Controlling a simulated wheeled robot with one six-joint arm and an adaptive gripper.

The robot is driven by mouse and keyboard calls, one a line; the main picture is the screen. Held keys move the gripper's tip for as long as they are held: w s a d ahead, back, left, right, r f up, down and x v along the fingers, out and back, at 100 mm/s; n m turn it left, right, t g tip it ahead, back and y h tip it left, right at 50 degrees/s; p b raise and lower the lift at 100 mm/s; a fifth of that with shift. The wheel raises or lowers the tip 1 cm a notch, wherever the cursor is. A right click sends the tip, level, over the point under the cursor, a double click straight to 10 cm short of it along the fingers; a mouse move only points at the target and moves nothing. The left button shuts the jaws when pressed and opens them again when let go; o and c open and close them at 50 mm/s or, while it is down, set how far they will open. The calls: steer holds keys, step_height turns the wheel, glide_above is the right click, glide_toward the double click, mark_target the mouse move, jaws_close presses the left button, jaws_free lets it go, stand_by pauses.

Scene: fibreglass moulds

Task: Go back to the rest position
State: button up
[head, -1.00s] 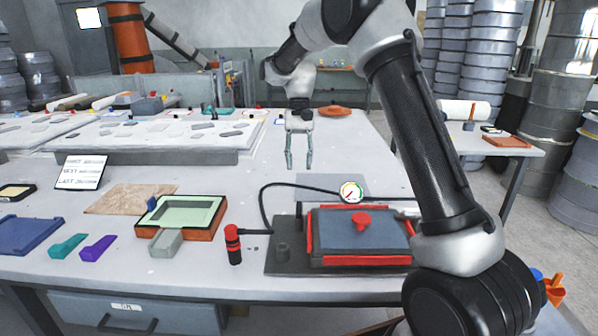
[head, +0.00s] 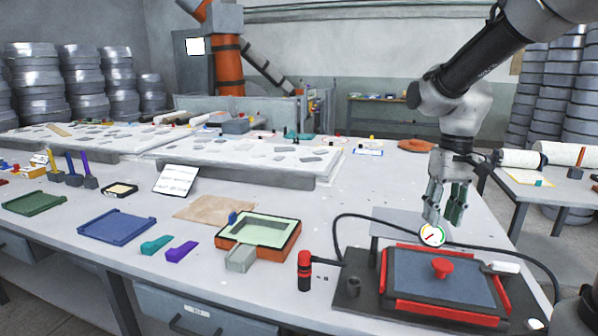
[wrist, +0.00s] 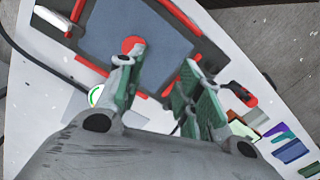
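My gripper (head: 443,218) hangs at the right of the head view, fingers pointing down. Its fingers are apart and nothing is between them. In the head view it appears just above and behind the pressure gauge (head: 431,235). In the wrist view my gripper (wrist: 165,80) is also open and empty, with the blue-grey plate (wrist: 165,45) and its red knob (wrist: 133,44) showing beyond the fingers. The plate also shows in the head view (head: 440,285), framed by red bars on a dark base. No marker of a rest position is visible.
A red-capped black cylinder (head: 304,272) stands left of the plate's base. An orange tray with a pale green inside (head: 262,229), a blue tray (head: 117,227) and a tilted white card (head: 176,180) are further left. The white bench behind the plate is mostly clear.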

steer(key=s+d+r+t, duration=0.2)
steer(key=s, duration=0.5)
steer(key=s+d+r+t, duration=0.3)
steer(key=s, duration=0.5)
steer(key=shift+s+r+m, duration=0.15)
steer(key=shift+s+m, duration=0.15)
